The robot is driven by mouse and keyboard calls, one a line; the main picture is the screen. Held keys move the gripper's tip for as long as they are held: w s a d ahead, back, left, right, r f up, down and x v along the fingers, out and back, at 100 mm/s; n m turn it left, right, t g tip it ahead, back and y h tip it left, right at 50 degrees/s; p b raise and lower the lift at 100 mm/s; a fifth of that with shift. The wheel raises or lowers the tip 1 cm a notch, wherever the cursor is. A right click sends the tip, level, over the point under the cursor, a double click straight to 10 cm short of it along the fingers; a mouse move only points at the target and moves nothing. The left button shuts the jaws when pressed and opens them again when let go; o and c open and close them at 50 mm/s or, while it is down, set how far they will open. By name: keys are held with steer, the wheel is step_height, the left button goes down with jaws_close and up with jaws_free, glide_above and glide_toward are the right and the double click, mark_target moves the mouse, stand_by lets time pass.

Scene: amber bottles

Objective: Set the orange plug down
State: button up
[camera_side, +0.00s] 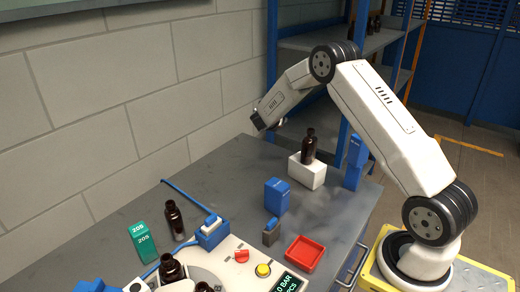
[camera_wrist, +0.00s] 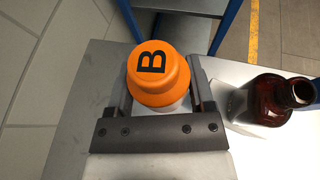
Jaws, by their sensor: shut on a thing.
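The orange plug (camera_wrist: 158,76), marked with a black letter B, sits between the two dark fingers of my gripper (camera_wrist: 163,84) in the wrist view. The fingers are shut on it from both sides. In the side view my gripper (camera_side: 258,121) is at the far end of the grey table, near the wall, and the plug cannot be made out there.
Blue blocks (camera_side: 277,196) and a blue post (camera_side: 355,163) stand on the table (camera_side: 218,180). A red tray (camera_side: 305,253) lies near the front edge. Blue shelving (camera_side: 273,75) rises behind.

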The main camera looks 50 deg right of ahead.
steer(key=s+a+m+g, duration=0.1)
steer(key=s+a, duration=0.5)
steer(key=s, duration=0.6)
glide_above(322, 217)
step_height(322, 217, down, 12)
steer(key=shift+m+g+h, duration=0.3)
steer(key=shift+h, duration=0.1)
steer(key=shift+d+f, duration=0.1)
steer(key=shift+f, duration=0.05)
steer(key=shift+f, duration=2.15)
steer(key=shift+f, duration=1.8)
steer(key=shift+f, duration=0.1)
